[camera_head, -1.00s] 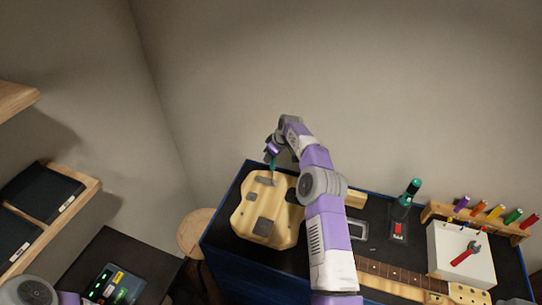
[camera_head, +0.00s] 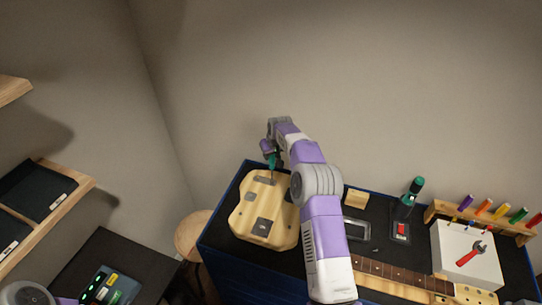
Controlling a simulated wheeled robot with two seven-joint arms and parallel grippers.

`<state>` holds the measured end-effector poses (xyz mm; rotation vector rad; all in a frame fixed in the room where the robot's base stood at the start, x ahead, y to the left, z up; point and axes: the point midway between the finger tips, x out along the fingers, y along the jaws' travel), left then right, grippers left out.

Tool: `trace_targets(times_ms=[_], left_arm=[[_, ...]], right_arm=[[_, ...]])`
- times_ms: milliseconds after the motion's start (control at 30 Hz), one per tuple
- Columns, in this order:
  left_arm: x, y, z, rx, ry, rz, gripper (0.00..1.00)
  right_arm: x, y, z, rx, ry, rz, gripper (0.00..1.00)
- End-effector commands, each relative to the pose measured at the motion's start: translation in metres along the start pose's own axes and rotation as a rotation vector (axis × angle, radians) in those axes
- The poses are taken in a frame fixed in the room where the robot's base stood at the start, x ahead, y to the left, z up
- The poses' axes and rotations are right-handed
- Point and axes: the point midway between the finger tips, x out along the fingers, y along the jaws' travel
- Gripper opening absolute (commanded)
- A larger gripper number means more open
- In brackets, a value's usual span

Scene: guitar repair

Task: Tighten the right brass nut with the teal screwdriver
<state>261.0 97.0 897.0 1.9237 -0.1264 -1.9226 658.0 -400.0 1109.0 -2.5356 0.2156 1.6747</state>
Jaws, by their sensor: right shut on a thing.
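My right gripper (camera_head: 271,150) is shut on the teal screwdriver (camera_head: 272,161), seen small near the far edge of the workbench. The screwdriver points down over the guitar body (camera_head: 250,212), a pale wooden block with dark plates, lying on the dark bench top. Its tip is close to the dark plate (camera_head: 265,181) at the body's far end; I cannot tell whether it touches. The brass nuts are too small to make out. My left gripper is not in view; only a piece of that arm shows at the bottom left.
A guitar neck (camera_head: 392,278) lies along the bench's near side. A green-topped power tool (camera_head: 411,195) stands at the right, beside a rack of coloured screwdrivers (camera_head: 487,216) and a white box (camera_head: 455,258) with a red wrench picture. A round stool (camera_head: 190,236) stands left of the bench.

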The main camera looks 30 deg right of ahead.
Motion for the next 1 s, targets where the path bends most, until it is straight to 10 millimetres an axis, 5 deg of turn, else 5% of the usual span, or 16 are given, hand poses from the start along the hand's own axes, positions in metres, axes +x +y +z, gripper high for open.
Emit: trace_targets(times_ms=[1000], left_arm=[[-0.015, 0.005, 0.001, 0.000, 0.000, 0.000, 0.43]], right_arm=[[0.001, 0.005, 0.004, 0.714, -0.006, 0.305, 0.00]])
